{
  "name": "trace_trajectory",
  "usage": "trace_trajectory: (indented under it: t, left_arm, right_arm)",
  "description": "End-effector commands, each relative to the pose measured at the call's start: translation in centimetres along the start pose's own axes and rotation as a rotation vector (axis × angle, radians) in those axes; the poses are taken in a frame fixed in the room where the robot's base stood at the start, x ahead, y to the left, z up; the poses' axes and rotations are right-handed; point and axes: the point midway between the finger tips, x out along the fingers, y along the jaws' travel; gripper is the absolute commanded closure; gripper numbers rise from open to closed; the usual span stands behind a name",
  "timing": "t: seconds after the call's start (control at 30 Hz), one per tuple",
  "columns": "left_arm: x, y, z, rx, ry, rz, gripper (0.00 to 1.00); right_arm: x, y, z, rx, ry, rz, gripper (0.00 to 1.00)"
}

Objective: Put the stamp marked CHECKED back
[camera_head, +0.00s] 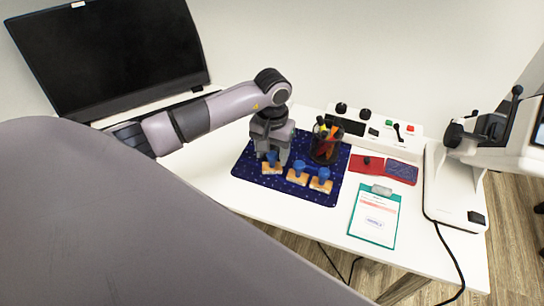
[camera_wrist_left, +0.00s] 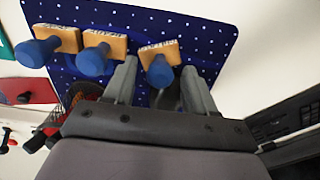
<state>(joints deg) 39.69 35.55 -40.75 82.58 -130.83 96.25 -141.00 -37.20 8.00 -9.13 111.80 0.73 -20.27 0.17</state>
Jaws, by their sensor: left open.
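Three stamps with blue handles and wooden bases stand in a row on a dark blue dotted mat (camera_head: 328,192): the left stamp (camera_head: 272,164), the middle stamp (camera_head: 297,173) and the right stamp (camera_head: 321,180). Their labels are too small to read, so I cannot tell which is marked CHECKED. My left gripper (camera_head: 272,150) is open, pointing down over the left stamp. In the left wrist view this stamp (camera_wrist_left: 158,68) shows between the open fingers, not visibly gripped. The middle stamp (camera_wrist_left: 95,58) and right stamp (camera_wrist_left: 40,50) also show there. My right gripper is not in view.
A black mesh pen cup (camera_head: 325,150) stands close beside my left gripper. A red pad (camera_head: 366,164), a teal clipboard (camera_head: 375,216) and a white control panel (camera_head: 378,128) lie to the right. A white machine (camera_head: 456,195) stands at the far right, a dark monitor (camera_head: 110,50) back left.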

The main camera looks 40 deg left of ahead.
Motion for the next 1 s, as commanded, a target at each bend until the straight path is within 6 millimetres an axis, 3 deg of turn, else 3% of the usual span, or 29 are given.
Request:
trace_trajectory:
  t: [0.2, 0.43, 0.6, 1.0]
  left_arm:
    - [-5.1, -0.1, -0.1, 0.002, 0.006, -0.001, 0.44]
    - [-8.7, 0.0, -0.1, 0.000, 0.002, -0.001, 0.44]
    - [-9.8, -0.1, 0.0, 0.000, 0.000, -0.001, 0.44]
    - [-9.9, 0.0, 0.0, 0.000, -0.001, -0.001, 0.44]
  right_arm:
    - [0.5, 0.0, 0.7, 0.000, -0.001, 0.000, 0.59]
    - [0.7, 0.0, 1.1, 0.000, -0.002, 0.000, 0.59]
    - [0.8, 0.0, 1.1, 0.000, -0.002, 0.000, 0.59]
    - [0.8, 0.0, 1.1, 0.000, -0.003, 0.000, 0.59]
